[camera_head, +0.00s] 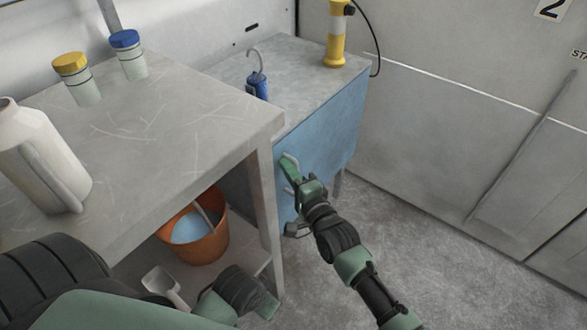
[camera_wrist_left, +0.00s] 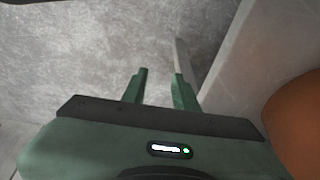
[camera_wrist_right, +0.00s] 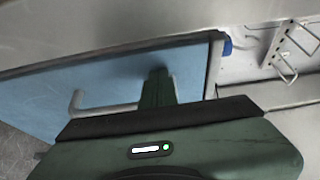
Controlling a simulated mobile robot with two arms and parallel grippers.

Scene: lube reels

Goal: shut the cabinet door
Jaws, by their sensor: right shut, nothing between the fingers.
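The cabinet's blue door (camera_head: 335,125) is below the grey cabinet top in the head view. In the right wrist view the blue door (camera_wrist_right: 45,100) fills the left, with a bent grey handle (camera_wrist_right: 95,108) partly behind my fingers. My right gripper (camera_head: 288,165) is shut and empty at the door's near side, by the handle; the right wrist view shows its fingers together (camera_wrist_right: 157,78). I cannot tell whether it touches the door, or how far the door stands open. My left gripper (camera_wrist_left: 159,78) is open and empty, low over the floor.
A grey workbench (camera_head: 185,100) stands left of the cabinet, bearing yellow-lidded (camera_head: 78,80) and blue-lidded (camera_head: 130,55) jars and a white jug (camera_head: 40,160). An orange bucket (camera_head: 205,240) and a scoop (camera_head: 165,285) are beneath it. Floor right of the cabinet is clear (camera_head: 430,240).

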